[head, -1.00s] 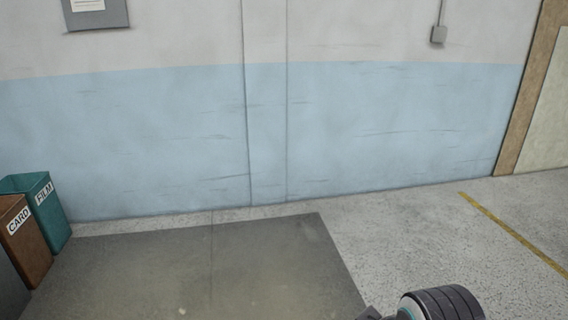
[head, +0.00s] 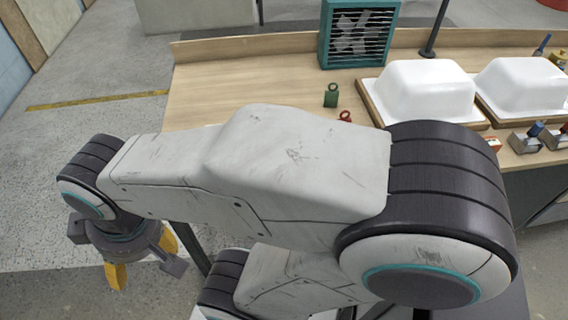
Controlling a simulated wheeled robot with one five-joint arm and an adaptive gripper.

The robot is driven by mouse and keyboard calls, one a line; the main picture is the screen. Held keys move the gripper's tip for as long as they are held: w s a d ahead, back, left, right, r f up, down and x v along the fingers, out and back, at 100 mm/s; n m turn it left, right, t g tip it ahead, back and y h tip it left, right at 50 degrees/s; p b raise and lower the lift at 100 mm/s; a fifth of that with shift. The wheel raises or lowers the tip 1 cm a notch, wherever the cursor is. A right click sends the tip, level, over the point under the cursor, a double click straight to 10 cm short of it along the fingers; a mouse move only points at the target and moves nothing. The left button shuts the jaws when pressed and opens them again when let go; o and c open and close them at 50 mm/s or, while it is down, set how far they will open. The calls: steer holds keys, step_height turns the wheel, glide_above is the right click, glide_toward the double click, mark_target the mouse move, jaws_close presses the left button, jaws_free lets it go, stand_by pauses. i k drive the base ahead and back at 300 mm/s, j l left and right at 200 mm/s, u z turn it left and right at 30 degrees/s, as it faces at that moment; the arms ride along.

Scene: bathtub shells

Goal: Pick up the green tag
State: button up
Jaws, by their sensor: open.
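A green tag (head: 331,96) with a ring at its top is on the wooden workbench (head: 205,85), in front of a teal fan and left of the white tub shells. My gripper (head: 141,259) hangs at the lower left of the head view, over the floor beyond the bench's left end. It points down, its yellow-tipped fingers are apart, and nothing shows between them. It is well away from the green tag. My arm crosses the middle of the view and hides the near part of the bench.
A red tag (head: 344,117) is close to the green one, partly behind my arm. The teal fan (head: 357,35) stands behind them. Two white tub shells (head: 428,88) on wooden boards fill the right. Small clamps (head: 524,140) are at the right edge. Bare bench lies left of the tags.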

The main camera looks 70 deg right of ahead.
mark_target(331, 97)
steer(key=z, duration=0.45)
steer(key=k+l+z, duration=0.1)
steer(key=z, duration=0.35)
steer(key=l+z, duration=0.1)
steer(key=z, duration=0.35)
steer(key=l+z, duration=0.1)
steer(key=z, duration=0.35)
steer(key=l+z, duration=0.1)
steer(key=z, duration=0.35)
steer(key=l+z, duration=0.1)
steer(key=z, duration=0.35)
